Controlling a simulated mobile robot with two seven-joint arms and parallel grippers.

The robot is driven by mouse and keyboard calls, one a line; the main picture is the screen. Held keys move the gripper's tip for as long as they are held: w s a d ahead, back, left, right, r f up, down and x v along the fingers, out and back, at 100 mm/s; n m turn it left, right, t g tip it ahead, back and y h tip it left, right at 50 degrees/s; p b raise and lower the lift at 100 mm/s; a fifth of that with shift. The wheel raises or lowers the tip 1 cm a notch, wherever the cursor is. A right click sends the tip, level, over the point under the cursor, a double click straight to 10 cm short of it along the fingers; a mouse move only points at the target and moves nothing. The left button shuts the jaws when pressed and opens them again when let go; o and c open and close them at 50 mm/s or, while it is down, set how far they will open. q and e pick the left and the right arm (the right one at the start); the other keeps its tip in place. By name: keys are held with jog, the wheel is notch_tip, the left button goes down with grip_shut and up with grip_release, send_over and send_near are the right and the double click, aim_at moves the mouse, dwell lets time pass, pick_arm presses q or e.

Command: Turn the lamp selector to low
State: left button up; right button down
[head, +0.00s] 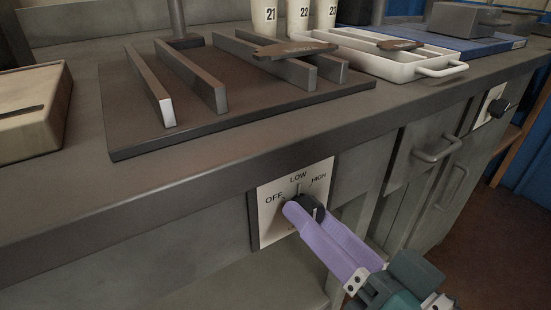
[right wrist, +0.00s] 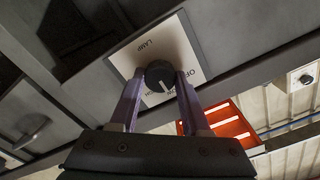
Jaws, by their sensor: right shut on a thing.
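The lamp selector is a round dark knob (head: 312,206) on a cream panel (head: 272,232) on the front of the bench. The panel is marked OFF at left, LOW at top and HIGH at right. The knob also shows in the right wrist view (right wrist: 158,76), where its white pointer line points toward the lettering, roughly at LOW; the exact position is hard to tell. My right gripper (head: 300,212) has its purple fingers closed on either side of the knob. Its fingers also show in the right wrist view (right wrist: 160,88). My left gripper is not in view.
A dark board (head: 130,134) with upright metal bars lies on the bench above the panel. A white tray (head: 400,70), numbered cups (head: 297,14) and a wooden box (head: 30,115) stand around it. Cabinet handles (head: 437,150) and another dark knob (head: 498,107) are to the right.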

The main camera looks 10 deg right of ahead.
dwell(0.4)
jog(key=shift+c, duration=1.8)
grip_release()
jog(key=p+v, duration=0.1)
jog(key=v, duration=0.9)
